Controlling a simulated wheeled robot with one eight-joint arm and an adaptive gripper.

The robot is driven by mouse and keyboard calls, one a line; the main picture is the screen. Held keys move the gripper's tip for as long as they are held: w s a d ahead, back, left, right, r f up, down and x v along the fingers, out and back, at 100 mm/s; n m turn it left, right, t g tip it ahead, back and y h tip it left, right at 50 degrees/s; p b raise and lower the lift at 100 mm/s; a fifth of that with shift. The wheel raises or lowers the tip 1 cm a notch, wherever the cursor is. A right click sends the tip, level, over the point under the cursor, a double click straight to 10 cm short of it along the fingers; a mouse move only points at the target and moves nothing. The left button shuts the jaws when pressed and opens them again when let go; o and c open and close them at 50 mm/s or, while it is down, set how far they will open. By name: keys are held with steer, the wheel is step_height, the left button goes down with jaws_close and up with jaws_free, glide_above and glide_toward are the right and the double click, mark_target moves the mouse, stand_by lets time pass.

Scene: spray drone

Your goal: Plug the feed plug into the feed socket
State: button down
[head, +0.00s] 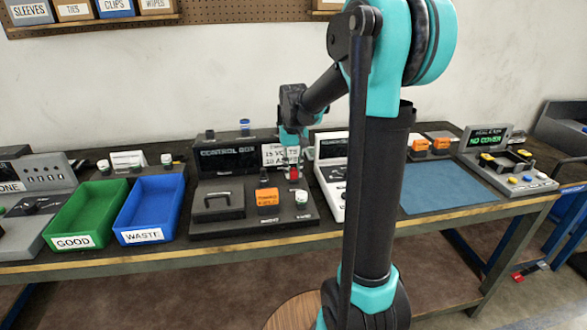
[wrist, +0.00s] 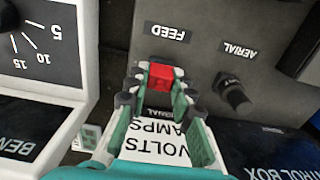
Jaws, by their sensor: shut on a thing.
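My gripper (head: 291,160) points down over the right part of the control box (head: 228,159). In the wrist view its jaws (wrist: 160,84) are shut on the red feed plug (wrist: 160,73). The plug also shows as a small red spot in the head view (head: 294,173). The "FEED" label (wrist: 167,33) is on the grey panel just beyond the plug. The feed socket cannot be seen; the plug and jaws cover that area. I cannot tell whether the plug touches the panel or is seated.
A black aerial connector (wrist: 234,95) stands right of the jaws in the wrist view. A white card (head: 275,154) is behind the gripper. An orange block (head: 267,201) sits on the box's front. A white bench instrument (head: 331,176) stands close on the right.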

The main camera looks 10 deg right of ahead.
mark_target(294, 170)
steer(key=shift+f, duration=0.2)
steer(key=c, duration=1.2)
jaws_free()
step_height(294, 170, up, 12)
steer(key=shift+r, duration=0.1)
